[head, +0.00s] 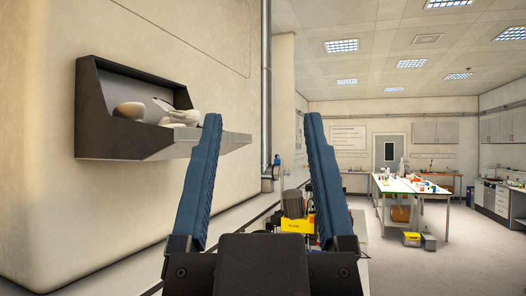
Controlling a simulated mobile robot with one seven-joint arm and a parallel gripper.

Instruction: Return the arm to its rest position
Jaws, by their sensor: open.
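My gripper (262,140) is in the middle of the head view, close to the camera. Its two blue ribbed fingers point up and stand wide apart, with nothing between them. The dark gripper body fills the bottom centre of the picture. The fingers look clear of the wall and the shelf, though the left finger covers part of the shelf in this view. The rest of the arm does not show.
Behind the gripper are a yellow box (294,226) and cluttered items. A white lab table (408,190) stands far right. Open floor lies at lower right.

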